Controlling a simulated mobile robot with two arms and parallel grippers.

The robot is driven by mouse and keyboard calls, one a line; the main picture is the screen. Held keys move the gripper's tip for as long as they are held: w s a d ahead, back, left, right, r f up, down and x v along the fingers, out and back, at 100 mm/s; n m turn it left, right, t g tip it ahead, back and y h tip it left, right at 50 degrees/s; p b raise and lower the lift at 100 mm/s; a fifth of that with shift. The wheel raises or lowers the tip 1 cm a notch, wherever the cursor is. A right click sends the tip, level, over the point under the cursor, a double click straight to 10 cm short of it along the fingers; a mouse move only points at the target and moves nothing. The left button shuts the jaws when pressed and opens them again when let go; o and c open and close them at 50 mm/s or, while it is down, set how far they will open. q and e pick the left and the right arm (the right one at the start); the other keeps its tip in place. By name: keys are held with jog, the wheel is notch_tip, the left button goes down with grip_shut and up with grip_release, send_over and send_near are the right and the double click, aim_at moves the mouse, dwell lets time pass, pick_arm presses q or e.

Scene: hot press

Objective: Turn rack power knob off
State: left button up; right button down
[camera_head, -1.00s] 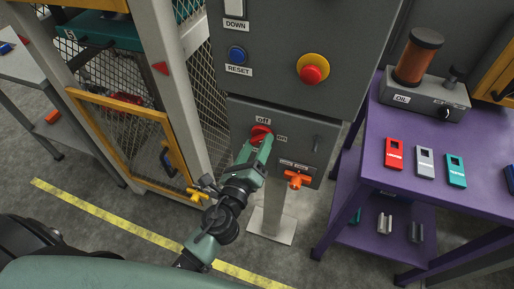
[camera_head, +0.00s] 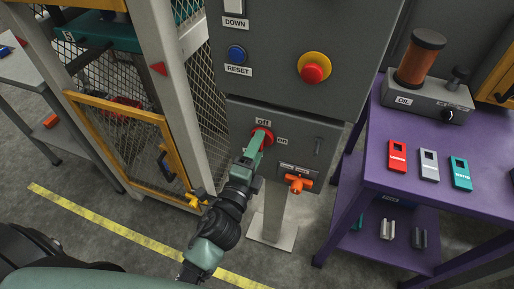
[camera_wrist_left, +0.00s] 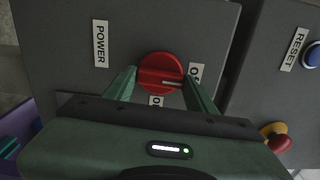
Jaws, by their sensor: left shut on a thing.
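The red rack power knob (camera_head: 263,138) is on the grey lower panel (camera_head: 306,138), with "off" above it and "on" to its right. In the left wrist view the red knob (camera_wrist_left: 158,70) shows between my fingers, and its white pointer mark points right, towards the label at the right, which is partly hidden by a finger. My left gripper (camera_head: 257,146) is shut on the knob, with one finger at each side (camera_wrist_left: 160,80). The label below the knob is partly hidden by the gripper. My right gripper is not in view.
An orange handle (camera_head: 298,184) sticks out below right of the knob. Above are a blue reset button (camera_head: 236,54) and a red-and-yellow button (camera_head: 313,69). A purple table (camera_head: 425,196) stands to the right, a mesh-fenced cage (camera_head: 129,110) to the left.

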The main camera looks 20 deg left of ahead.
pick_arm(q)
jog(key=shift+n, duration=0.4)
jog(key=o, duration=1.4)
jog(key=shift+s, duration=0.1)
jog(key=s+b, duration=0.2)
jog(key=s, duration=0.5)
jog(key=shift+s+a, duration=0.15)
jog(key=shift+s, duration=0.2)
jog(key=shift+f, duration=0.1)
